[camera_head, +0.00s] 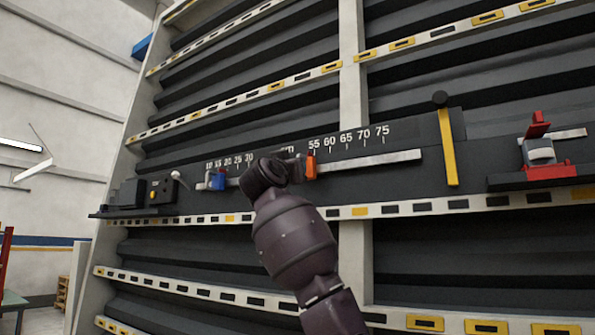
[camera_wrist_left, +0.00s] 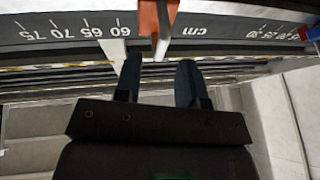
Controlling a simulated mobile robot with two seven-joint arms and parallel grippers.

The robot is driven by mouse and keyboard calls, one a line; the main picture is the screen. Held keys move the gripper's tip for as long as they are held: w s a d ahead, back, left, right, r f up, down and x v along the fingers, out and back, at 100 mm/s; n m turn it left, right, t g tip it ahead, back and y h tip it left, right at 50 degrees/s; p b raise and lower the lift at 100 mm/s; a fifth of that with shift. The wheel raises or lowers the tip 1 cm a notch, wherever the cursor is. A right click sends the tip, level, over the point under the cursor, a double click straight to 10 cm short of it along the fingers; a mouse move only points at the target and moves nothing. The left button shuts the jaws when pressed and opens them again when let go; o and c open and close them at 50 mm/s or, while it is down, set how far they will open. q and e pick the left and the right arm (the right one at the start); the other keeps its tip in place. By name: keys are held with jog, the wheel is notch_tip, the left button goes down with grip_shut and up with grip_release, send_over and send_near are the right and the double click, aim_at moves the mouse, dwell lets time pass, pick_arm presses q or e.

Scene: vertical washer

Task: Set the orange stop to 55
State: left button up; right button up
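The orange stop (camera_head: 311,166) sits on the metal rail (camera_head: 375,160), close below the 55 mark (camera_head: 314,145) in the head view. In the left wrist view the scale is upside down, and the orange stop (camera_wrist_left: 158,18) lies between the 60 and the "cm" label, covering the place of 55. My left gripper (camera_wrist_left: 158,66) is open, its two fingers apart on either side of the stop's near end, with gaps showing. In the head view my left wrist hides part of the scale and most of the fingers. My right gripper is in neither view.
A blue stop (camera_head: 218,181) sits on the rail to the left, near the low numbers. A yellow lever (camera_head: 448,146) and a red clamp-like device (camera_head: 541,152) are at the right. A dark box with a yellow face (camera_head: 162,190) is at the left end.

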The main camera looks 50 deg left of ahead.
pick_arm(q)
jog(key=b+v, duration=0.1)
jog(key=v, duration=0.5)
jog(key=shift+f, duration=0.1)
dwell(0.4)
